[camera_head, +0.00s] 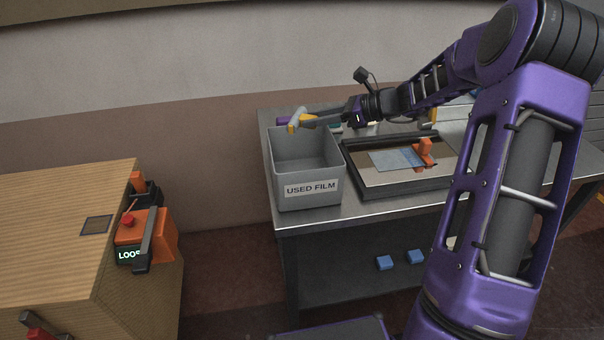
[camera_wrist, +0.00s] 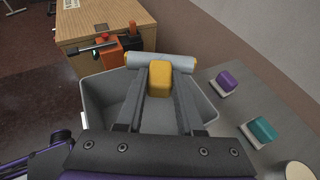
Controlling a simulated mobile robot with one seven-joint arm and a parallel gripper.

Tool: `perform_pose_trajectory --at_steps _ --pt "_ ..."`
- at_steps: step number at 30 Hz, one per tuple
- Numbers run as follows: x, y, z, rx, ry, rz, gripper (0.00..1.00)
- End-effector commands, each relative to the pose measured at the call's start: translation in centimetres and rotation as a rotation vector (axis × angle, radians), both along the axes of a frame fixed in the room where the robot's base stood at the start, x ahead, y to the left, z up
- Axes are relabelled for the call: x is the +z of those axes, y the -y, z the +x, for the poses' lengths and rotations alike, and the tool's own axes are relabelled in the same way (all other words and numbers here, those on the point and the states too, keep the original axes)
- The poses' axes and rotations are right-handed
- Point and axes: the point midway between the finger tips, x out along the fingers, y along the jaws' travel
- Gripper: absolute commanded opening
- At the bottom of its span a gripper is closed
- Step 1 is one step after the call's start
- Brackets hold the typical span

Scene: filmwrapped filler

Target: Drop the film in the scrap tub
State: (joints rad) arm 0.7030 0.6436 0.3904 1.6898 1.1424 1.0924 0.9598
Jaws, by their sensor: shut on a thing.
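The scrap tub (camera_head: 312,188), a grey open box labelled USED FILM, stands at the left end of the metal bench. My gripper (camera_head: 303,121) is over its back part, above the rim. In the wrist view my gripper (camera_wrist: 159,85) is shut on a yellow block (camera_wrist: 159,78). A pale grey roll (camera_wrist: 162,60), which looks like the film, lies crosswise at the block's far end, with yellow showing at its ends. The tub (camera_wrist: 98,98) is below and around the fingers in that view. The part of its inside under the fingers is hidden.
A wooden cabinet (camera_head: 60,205) with an orange device (camera_head: 140,235) stands at the left, across a gap. A dark-framed tray (camera_head: 360,190) is right of the tub. Purple (camera_wrist: 228,81) and teal (camera_wrist: 262,130) blocks sit on the bench beside the tub.

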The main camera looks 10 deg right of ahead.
Motion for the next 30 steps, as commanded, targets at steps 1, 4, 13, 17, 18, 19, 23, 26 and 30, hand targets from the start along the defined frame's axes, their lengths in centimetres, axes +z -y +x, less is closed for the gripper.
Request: perform_pose_trajectory --at_steps 1,4,13,17,18,19,23,26,30 --pt "0.0 0.0 0.0 0.000 0.000 0.000 0.00" --pt "0.1 0.0 0.0 0.000 0.000 0.000 0.00" --pt "0.1 0.0 0.0 0.000 0.000 0.000 0.71" --pt "0.1 0.0 0.0 0.000 0.000 0.000 0.71" --pt "0.1 0.0 0.0 0.000 0.000 0.000 0.71" --pt "0.1 0.0 0.0 0.000 0.000 0.000 0.71" --pt "0.3 0.5 -0.2 -0.001 0.000 0.000 0.71" --pt "0.9 1.6 -0.8 -0.003 0.001 -0.001 0.71" --pt "2.1 4.1 -2.1 -0.005 0.001 -0.002 0.71"
